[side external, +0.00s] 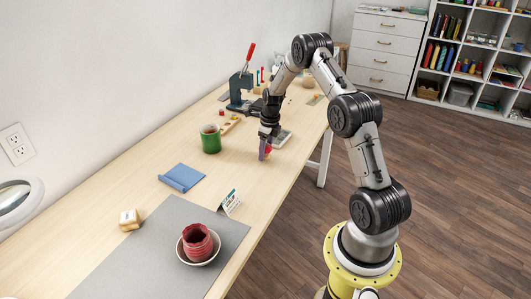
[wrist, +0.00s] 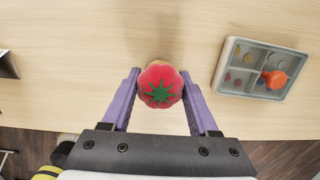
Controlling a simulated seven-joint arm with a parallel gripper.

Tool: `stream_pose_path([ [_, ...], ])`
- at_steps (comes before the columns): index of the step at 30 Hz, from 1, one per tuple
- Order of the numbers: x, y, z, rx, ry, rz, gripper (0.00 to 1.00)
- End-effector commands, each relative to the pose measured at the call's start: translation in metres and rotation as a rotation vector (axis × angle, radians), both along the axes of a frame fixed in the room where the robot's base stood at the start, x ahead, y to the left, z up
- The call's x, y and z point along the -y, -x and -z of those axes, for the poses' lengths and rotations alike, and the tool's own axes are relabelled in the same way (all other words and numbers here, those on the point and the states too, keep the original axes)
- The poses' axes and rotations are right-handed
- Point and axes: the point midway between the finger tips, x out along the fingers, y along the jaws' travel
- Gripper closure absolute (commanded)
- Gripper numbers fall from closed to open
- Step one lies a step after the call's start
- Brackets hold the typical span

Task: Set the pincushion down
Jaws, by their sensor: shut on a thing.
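The pincushion (wrist: 160,76) is a red, tomato-like cushion with a green star-shaped leaf on top. It sits between the two purple fingers of my gripper (wrist: 163,88) in the wrist view, and my gripper is shut on it. In the side external view my gripper (side external: 265,151) points down near the table's right edge, with a bit of the red pincushion (side external: 268,154) showing at the fingertips. Whether its underside touches the wooden table (side external: 150,178) cannot be told.
A grey compartment tray (wrist: 233,87) with small items and an orange knob lies right of the pincushion.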

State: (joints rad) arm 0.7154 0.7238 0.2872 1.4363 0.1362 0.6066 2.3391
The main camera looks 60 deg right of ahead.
Motion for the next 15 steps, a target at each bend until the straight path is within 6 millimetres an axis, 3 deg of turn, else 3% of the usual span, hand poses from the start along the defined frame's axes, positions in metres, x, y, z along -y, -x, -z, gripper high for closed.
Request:
stream_pose_path([
  [3,0.0002,-0.0002,0.0109,0.001,0.001,0.001,0.95],
  [14,0.0002,0.0001,0.0144,0.001,0.0,0.0,0.95],
  [15,0.0002,0.0,0.014,0.001,0.001,0.0,0.33],
])
